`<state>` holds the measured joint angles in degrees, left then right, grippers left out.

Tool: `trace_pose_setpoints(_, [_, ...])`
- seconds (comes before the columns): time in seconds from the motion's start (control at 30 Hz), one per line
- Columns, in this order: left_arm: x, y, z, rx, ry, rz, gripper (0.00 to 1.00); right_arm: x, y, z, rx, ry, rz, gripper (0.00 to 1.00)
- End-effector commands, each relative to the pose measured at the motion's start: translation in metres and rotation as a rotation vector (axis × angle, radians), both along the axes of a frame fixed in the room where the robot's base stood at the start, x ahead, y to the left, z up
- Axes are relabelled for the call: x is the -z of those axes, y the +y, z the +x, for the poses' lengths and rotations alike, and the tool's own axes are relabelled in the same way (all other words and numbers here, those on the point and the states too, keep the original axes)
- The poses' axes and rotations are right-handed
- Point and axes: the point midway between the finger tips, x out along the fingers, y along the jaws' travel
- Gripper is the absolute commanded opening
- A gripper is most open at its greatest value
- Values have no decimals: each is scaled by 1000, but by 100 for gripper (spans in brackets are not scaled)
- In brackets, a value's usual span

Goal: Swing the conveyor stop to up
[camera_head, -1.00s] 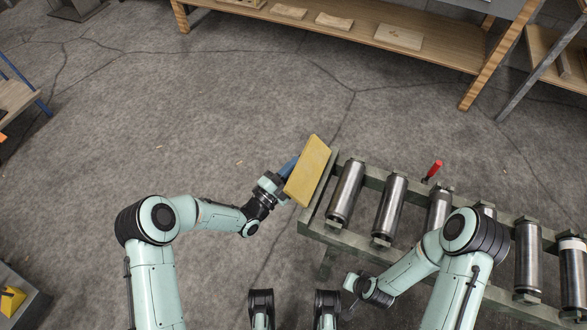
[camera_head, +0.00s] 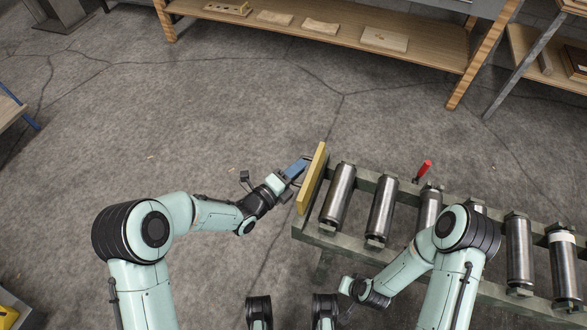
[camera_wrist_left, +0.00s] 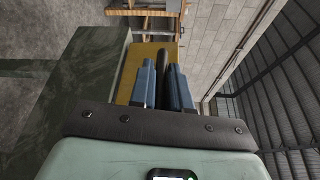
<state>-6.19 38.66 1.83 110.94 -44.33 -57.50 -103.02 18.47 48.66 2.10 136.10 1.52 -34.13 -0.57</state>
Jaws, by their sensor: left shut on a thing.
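The conveyor stop (camera_head: 312,180) is a yellow plate at the left end of the roller conveyor. In the head view it stands nearly edge-on, close to upright, with its face toward my left gripper (camera_head: 302,166). The stop also shows behind the fingers in the left wrist view (camera_wrist_left: 153,53). There, the blue fingers of my left gripper (camera_wrist_left: 163,80) are closed around a dark bar (camera_wrist_left: 166,70) in front of the plate. The right arm reaches over the conveyor's near side; its hand (camera_head: 368,294) shows only partly and its fingers cannot be made out.
The conveyor frame (camera_head: 360,250) carries several steel rollers and extends to the right. A red handle (camera_head: 423,171) sticks up at its far rail. A wooden shelf (camera_head: 350,48) with several boards stands at the back. The floor left of the conveyor is clear.

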Motion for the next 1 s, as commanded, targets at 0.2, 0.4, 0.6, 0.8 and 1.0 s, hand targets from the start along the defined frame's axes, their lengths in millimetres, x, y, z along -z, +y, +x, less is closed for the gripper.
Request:
trace_pose_setpoints(0.2, [-9, -7, -1, 6, -32, 30, 0, 0, -1, 1, 1, -4, -2, 0])
trace_pose_setpoints(0.4, [-9, -8, -1, 7, -34, 37, 0, 0, -1, 1, 1, -4, -2, 0])
trace_pose_setpoints(0.6, [-9, -8, -1, 7, -34, 36, 0, 0, -1, 1, 1, -4, -2, 0])
trace_pose_setpoints(0.8, [-7, -7, -1, 6, -30, 39, 38, 0, -1, 1, 1, -4, -2, 0])
trace_pose_setpoints(1.0, [-5, -5, -2, 4, -25, 43, 38, 0, -1, 1, 1, -4, -2, 0])
